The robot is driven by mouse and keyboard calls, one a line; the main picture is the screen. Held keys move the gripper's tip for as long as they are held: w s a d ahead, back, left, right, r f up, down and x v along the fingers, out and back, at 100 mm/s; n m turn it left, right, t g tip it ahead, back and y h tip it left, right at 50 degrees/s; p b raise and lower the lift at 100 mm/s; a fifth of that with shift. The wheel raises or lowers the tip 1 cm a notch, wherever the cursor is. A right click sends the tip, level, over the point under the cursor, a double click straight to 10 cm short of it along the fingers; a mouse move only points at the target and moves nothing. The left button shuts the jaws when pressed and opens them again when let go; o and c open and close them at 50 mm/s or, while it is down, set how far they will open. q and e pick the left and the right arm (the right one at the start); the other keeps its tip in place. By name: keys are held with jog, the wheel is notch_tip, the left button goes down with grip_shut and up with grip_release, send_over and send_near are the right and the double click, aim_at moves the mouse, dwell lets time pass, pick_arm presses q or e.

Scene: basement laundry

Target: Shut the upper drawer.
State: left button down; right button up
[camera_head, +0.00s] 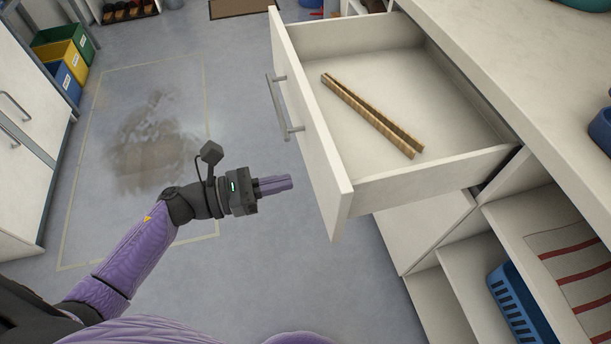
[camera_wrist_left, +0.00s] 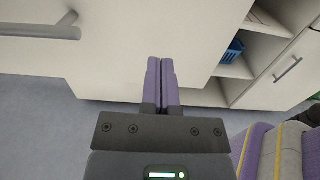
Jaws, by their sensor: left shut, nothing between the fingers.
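The upper drawer (camera_head: 331,147) is pulled far out of the white cabinet in the head view, with a long brown strip-like object (camera_head: 372,115) lying inside. Its front carries a grey bar handle (camera_head: 281,107), which also shows in the left wrist view (camera_wrist_left: 40,32) at the upper left. My left gripper (camera_head: 290,183) is shut and empty. It is to the left of the drawer front, pointing at it, with a gap visible in the head view. In the left wrist view its fingers (camera_wrist_left: 161,62) are together before the white front. My right gripper is not in view.
A countertop (camera_head: 520,70) runs above the drawer at the right. Below are open shelves with a blue basket (camera_head: 520,305) and a striped cloth (camera_head: 575,270). Coloured bins (camera_head: 66,60) stand at the far left. The floor left of the drawer is clear, with a dark wet-looking patch (camera_head: 150,150).

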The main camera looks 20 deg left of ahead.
aim_at(319, 175)
pick_arm(q)
jog(key=x, duration=0.4)
jog(key=shift+w+d, duration=0.15)
jog(key=shift+d, duration=0.1)
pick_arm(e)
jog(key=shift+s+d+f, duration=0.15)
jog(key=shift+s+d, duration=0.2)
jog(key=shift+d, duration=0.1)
